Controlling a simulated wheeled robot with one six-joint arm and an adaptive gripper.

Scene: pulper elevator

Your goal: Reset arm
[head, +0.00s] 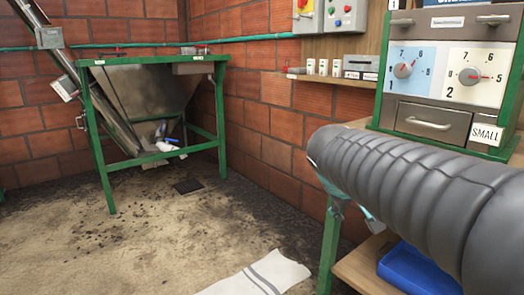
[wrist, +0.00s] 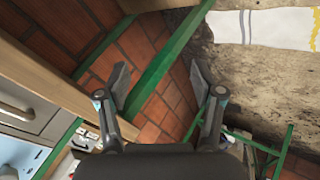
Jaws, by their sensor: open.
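My gripper (wrist: 160,85) shows in the wrist view with its two fingers spread apart and nothing between them. Behind the fingers are a green frame leg and the red brick wall. In the head view my grey ribbed arm reaches in from the right, in front of the lower part of the green-framed machine (head: 445,85) with two dials and a drawer. My gripper's fingers cannot be made out clearly in the head view.
A metal hopper (head: 150,90) on a green frame stands at the back left. A wooden shelf (head: 325,80) with small containers is on the brick wall. A blue tray (head: 415,272) sits low at right. A white striped cloth (head: 262,277) lies on the open floor.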

